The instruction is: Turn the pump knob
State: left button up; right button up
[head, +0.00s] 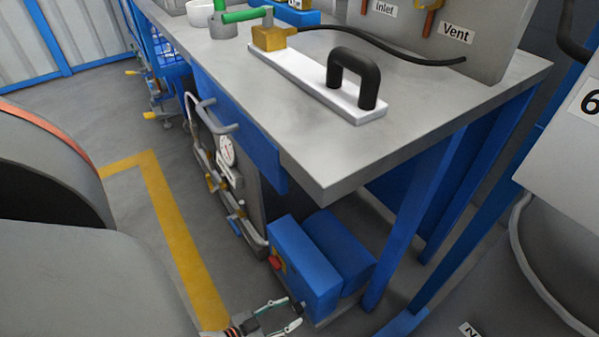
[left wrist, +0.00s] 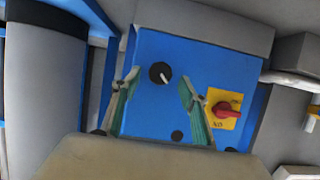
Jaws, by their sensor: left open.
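The pump (head: 305,262) is a blue box with a rounded blue body behind it, low beside the workbench leg. In the left wrist view its blue face (left wrist: 150,112) carries a round black knob (left wrist: 160,73) with a white pointer mark. A red rotary switch (left wrist: 225,108) on a yellow plate sits to the knob's right; it also shows in the head view (head: 275,263). My left gripper (head: 296,313) is open at the pump's lower front. In the wrist view its fingers (left wrist: 158,78) appear on either side of the knob; contact cannot be told. My right gripper is not in view.
The grey workbench top (head: 350,150) overhangs the pump, with a blue leg (head: 405,225) close to its right. A panel with a gauge (head: 228,150) and pipes stands to the left. A yellow floor line (head: 180,240) crosses open floor.

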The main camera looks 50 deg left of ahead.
aim_at(294, 309)
pick_arm(q)
jog(key=x, duration=0.3)
jog(key=shift+s+f+b, duration=0.15)
jog(key=shift+f+b, duration=0.05)
jog(key=shift+b, duration=0.2)
jog(key=shift+w, duration=0.3)
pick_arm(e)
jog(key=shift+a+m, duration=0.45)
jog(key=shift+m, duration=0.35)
pick_arm(q)
jog(key=c, duration=1.1)
jog(key=n+h, duration=0.2)
jog(key=n, duration=0.1)
jog(key=shift+a, duration=0.1)
jog(key=shift+n+h, duration=0.9)
jog(key=shift+n, duration=0.8)
